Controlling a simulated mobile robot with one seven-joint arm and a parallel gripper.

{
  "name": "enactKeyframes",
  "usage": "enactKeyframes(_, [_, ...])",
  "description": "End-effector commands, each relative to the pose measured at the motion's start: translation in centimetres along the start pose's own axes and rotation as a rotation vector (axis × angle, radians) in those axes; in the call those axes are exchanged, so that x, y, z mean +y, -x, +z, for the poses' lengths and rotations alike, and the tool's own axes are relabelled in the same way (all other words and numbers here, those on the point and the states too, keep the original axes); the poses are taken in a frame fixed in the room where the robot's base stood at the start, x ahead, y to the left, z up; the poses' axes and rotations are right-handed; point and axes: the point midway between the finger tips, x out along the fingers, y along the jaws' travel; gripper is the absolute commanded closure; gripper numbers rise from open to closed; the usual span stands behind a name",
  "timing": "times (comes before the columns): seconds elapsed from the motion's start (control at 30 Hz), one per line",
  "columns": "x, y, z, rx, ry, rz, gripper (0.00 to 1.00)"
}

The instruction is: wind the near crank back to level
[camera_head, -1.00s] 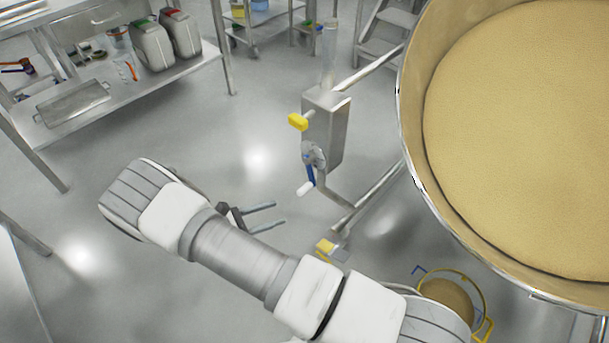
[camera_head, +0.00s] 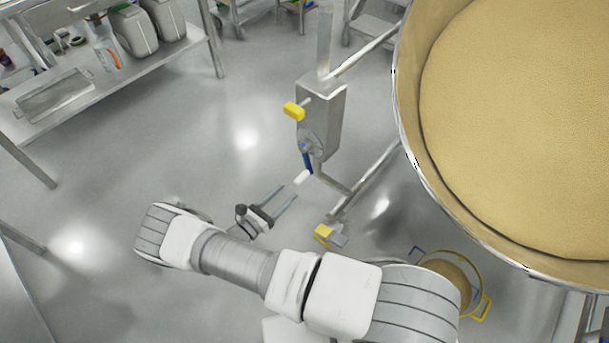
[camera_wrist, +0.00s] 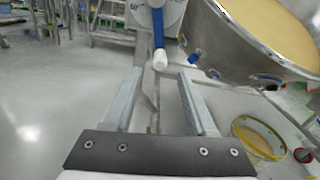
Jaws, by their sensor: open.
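The near crank (camera_head: 308,162) is on the lower front of a steel gearbox post (camera_head: 321,115). Its blue arm hangs down and ends in a white handle (camera_head: 303,177). My gripper (camera_head: 289,192) is open and empty, with its fingers pointing up and right toward the handle and just short of it. In the wrist view the white handle (camera_wrist: 160,60) shows beyond my open fingers (camera_wrist: 160,85), roughly centred between them, below the blue crank arm (camera_wrist: 158,28). A yellow knob (camera_head: 293,112) sticks out of the gearbox above the crank.
A large steel bowl of tan powder (camera_head: 402,120) fills the right side. A yellow pedal (camera_head: 323,232) and a yellow-rimmed bucket (camera_head: 484,305) stand on the floor below it. A bench (camera_head: 120,85) with canisters is at the upper left. The floor left of the crank is clear.

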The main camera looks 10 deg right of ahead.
Motion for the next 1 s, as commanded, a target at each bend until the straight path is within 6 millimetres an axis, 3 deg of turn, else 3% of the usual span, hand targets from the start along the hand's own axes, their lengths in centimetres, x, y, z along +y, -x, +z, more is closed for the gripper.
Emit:
enactKeyframes(0.2, [-0.1,-4.9,-0.1,0.0,0.001,-0.004,0.43])
enactKeyframes(0.43, [-0.1,-8.5,-0.1,0.0,0.0,-0.002,0.43])
enactKeyframes(0.87, [-0.1,-9.7,0.0,0.001,0.0,0.0,0.43])
enactKeyframes(0.9, [-0.1,-9.7,0.0,0.001,0.0,0.0,0.45])
enactKeyframes(1.0, [-0.1,-9.7,0.0,0.001,0.0,0.0,0.63])
